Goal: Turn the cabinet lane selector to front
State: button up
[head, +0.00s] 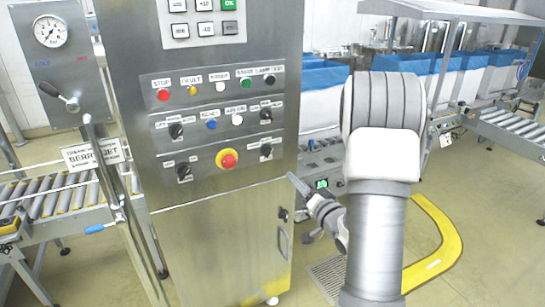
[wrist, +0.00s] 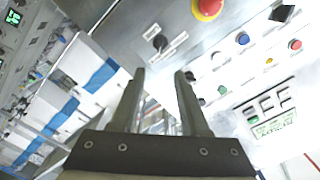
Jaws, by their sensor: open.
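The steel control cabinet (head: 215,240) fills the left middle of the head view. Its panel carries black rotary selectors at upper left (head: 176,130), lower left (head: 184,171), upper right (head: 266,114) and lower right (head: 266,150). Their labels are too small to read, so I cannot tell which is the lane selector. My gripper (head: 299,186) is beside the cabinet's right edge, low and partly hidden by my arm. In the wrist view my gripper (wrist: 159,74) is open and empty, its fingers apart. A black selector (wrist: 160,42) shows just beyond the fingertips, apparently untouched.
A red emergency stop (head: 228,160) on a yellow ring sits between the lower selectors. Coloured buttons line the panel above. Roller conveyors (head: 50,196) stand left. Blue-lined boxes (head: 320,75) stand behind at right. A yellow floor line (head: 445,245) curves at right.

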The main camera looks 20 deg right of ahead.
aim_at(270, 153)
jog(key=w, duration=0.5)
jog(key=w+p, duration=0.1)
jog(key=w, duration=0.5)
jog(key=w+p, duration=0.1)
jog(key=w, duration=0.4)
jog(key=shift+w+a, duration=0.15)
jog(key=shift+a, duration=0.2)
grip_shut()
